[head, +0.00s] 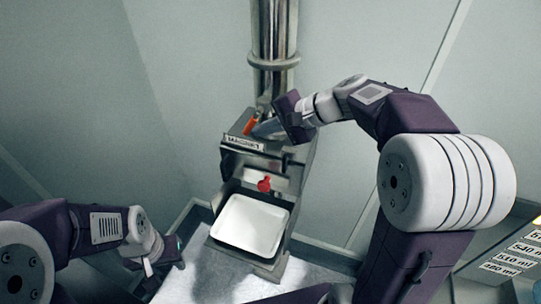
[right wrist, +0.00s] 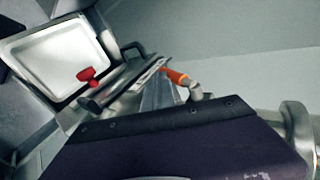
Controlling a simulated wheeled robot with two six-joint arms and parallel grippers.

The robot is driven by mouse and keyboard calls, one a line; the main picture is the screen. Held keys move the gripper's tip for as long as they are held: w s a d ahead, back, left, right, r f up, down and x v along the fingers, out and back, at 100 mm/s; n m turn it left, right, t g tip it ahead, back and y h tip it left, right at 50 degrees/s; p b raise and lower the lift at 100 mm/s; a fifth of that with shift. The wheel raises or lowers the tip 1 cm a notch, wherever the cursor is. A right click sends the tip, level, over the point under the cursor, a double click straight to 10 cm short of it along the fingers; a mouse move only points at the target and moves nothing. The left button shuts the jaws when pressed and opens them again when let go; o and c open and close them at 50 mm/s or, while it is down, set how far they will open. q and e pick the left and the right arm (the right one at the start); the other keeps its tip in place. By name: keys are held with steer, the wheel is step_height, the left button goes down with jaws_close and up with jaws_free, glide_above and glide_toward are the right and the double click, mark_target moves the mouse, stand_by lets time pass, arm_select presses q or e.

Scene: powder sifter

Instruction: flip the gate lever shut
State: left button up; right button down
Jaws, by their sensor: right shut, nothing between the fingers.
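The gate lever, with an orange grip (head: 249,126), is at the top of the metal sifter housing, beside the steel pipe. It also shows in the right wrist view (right wrist: 176,77), with a metal end beside it. My right gripper (head: 266,129) is over the top of the housing, just right of the orange grip. Its grey fingers (right wrist: 160,93) are shut and empty, close to the lever; I cannot tell whether they touch. My left gripper (head: 165,265) is low at the left, away from the sifter; its finger opening is unclear.
A vertical steel pipe (head: 274,45) rises above the housing. A label reading MAGNET (head: 245,143) is on its front. A red knob (head: 264,184) sits below, above a white tray (head: 249,226). Labels in ml (head: 501,267) lie at lower right. Pale walls surround the sifter.

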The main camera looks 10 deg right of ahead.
mark_target(251, 127)
steer(key=t+y+b, duration=0.1)
steer(key=b, duration=0.3)
steer(key=w+a+t+y+b, duration=0.1)
steer(key=y+b, duration=0.1)
steer(key=b, duration=0.3)
steer(key=a+t+y+b, duration=0.1)
steer(key=y+b, duration=0.1)
steer(key=b, duration=0.3)
steer(key=shift+w+f+t, duration=0.25)
steer(key=shift+f+t, duration=0.15)
steer(key=shift+w+a+r+b, duration=0.15)
steer(key=shift+a+r+b, duration=0.15)
steer(key=shift+b, duration=0.55)
steer(key=shift+w+a+r, duration=0.25)
steer(key=shift+a+r, duration=0.05)
steer(key=shift+r, duration=0.2)
steer(key=shift+a+r+b, duration=0.1)
steer(key=shift+b, duration=0.2)
steer(key=v, duration=0.9)
